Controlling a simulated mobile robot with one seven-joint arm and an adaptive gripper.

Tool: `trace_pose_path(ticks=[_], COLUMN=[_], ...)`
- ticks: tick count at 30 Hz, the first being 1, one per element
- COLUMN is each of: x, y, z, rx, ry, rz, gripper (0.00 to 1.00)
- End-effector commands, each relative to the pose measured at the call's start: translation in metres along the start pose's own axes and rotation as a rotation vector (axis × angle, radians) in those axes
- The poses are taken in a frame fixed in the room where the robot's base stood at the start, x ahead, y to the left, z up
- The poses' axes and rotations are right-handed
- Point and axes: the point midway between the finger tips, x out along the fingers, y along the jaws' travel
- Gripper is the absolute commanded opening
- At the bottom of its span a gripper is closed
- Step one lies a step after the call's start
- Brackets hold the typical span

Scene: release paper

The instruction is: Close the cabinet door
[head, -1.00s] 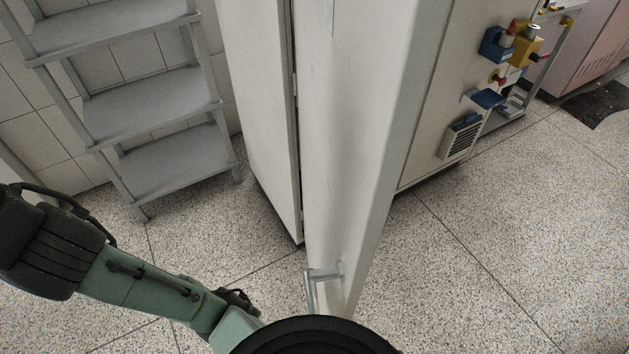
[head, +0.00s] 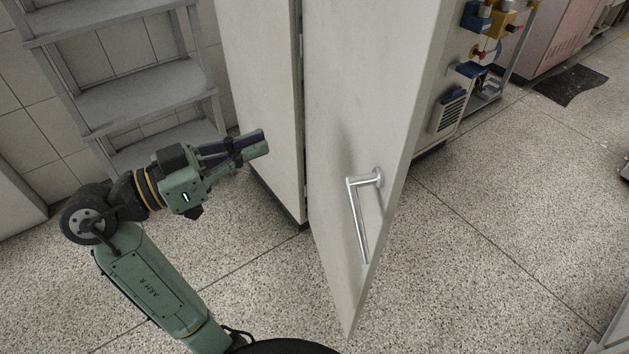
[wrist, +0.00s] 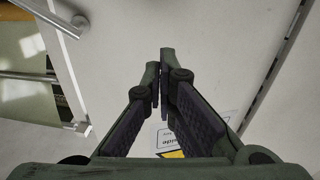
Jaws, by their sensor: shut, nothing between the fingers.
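The white cabinet door (head: 345,110) stands open in the head view, its free edge swung toward me. Its metal handle (head: 365,215) is on the face turned to the left. The cabinet's side panel (head: 258,90) is left of the dark hinge seam. My gripper (head: 266,143) is shut and empty, in front of the side panel in the picture and left of the door. I cannot tell whether it touches anything. In the wrist view the shut fingertips (wrist: 166,52) lie over a white surface with labels. The cabinet's inside is hidden behind the door.
A machine with a vent and coloured fittings (head: 455,110) is behind the door at right. The speckled floor (head: 480,260) is free to the right of the door.

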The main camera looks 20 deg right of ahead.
Motion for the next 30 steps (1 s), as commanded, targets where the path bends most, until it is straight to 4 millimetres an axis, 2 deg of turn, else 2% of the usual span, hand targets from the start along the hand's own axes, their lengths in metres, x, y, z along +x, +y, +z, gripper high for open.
trace_pose_path(ticks=[1, 4, 8, 11, 24, 30], x=[0.003, 0.004, 0.007, 0.017, 0.103, 0.129], y=[0.015, 0.038, 0.049, 0.052, 0.075, 0.081], z=[0.013, 0.025, 0.029, 0.029, 0.032, 0.033], rx=[0.006, 0.023, 0.034, 0.033, 0.032, 0.032], ry=[-0.016, -0.038, -0.046, -0.046, -0.045, -0.045], rz=[0.088, 0.21, 0.264, 0.266, 0.263, 0.26], gripper=[0.0, 0.0, 0.0, 0.0, 0.0, 0.0])
